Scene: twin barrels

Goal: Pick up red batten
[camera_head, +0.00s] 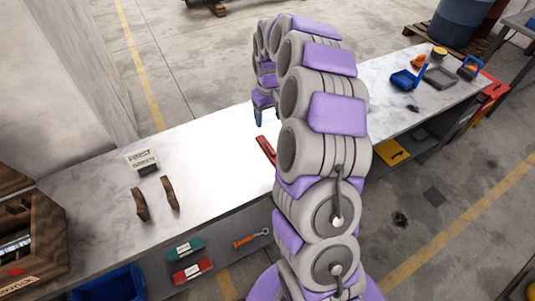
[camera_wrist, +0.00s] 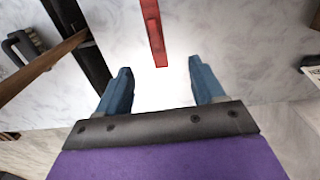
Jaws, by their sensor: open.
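The red batten (camera_head: 266,150) lies on the white marbled bench top, partly hidden behind my arm in the head view. In the wrist view the red batten (camera_wrist: 153,30) runs in from the top edge, and its near end lies ahead of the gap between my fingertips. My gripper (camera_wrist: 160,88) is open, with two blue fingers apart and nothing between them. In the head view my gripper (camera_head: 264,116) is above the bench, just beyond the batten. The fingers do not appear to touch the batten.
Two brown curved pieces (camera_head: 156,198) and a sign block (camera_head: 142,160) stand to the left. A blue dustpan-like tray (camera_head: 405,80) sits at the right end. In the wrist view a dark bar (camera_wrist: 78,45) and a brown strip (camera_wrist: 40,65) lie left.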

